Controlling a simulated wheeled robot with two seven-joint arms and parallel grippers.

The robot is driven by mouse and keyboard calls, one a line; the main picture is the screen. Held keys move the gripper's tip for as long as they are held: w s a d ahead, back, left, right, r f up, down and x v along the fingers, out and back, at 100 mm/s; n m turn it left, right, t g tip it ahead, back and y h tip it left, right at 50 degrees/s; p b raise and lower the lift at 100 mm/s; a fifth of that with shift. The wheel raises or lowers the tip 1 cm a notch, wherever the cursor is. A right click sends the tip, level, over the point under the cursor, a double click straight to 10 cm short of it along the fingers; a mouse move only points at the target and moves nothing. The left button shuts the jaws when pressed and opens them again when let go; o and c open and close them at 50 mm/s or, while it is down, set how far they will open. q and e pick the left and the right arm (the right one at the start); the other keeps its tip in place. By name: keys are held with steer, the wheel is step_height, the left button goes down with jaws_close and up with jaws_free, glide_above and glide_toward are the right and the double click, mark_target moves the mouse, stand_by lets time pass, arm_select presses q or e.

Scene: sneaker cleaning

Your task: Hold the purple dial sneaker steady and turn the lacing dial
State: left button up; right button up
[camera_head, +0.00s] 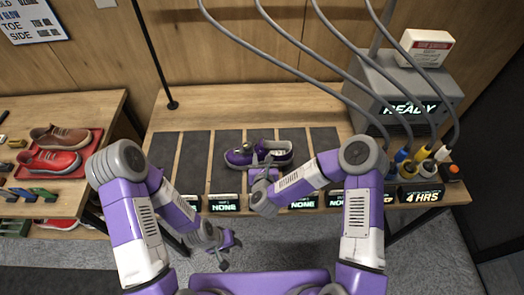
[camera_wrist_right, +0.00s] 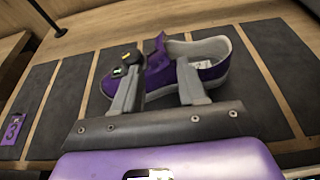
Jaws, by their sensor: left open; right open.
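The purple sneaker (camera_head: 243,157) with a grey sole and lining lies on a dark mat strip of the bench; it also shows in the right wrist view (camera_wrist_right: 215,73). A dark round part, seemingly the lacing dial (camera_wrist_right: 123,60), sits on its upper near the left fingertip in that view. My right gripper (camera_head: 266,166) is open at the near side of the sneaker. In the wrist view its fingers (camera_wrist_right: 158,72) are spread in front of the purple upper; contact cannot be told. My left gripper (camera_head: 230,252) is open and empty, low in front of the bench, away from the sneaker.
Several dark strips (camera_head: 320,145) line the bench, with lit labels (camera_head: 303,203) along its front edge. A grey box (camera_head: 408,90) with hoses and coloured nozzles (camera_head: 421,154) stands at right. A side table holds red and brown shoes on a red tray (camera_head: 92,146).

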mark_target(261, 145)
steer(key=x, duration=1.1)
steer(key=shift+s, duration=0.1)
jaws_close()
steer(key=shift+o, duration=1.5)
jaws_free()
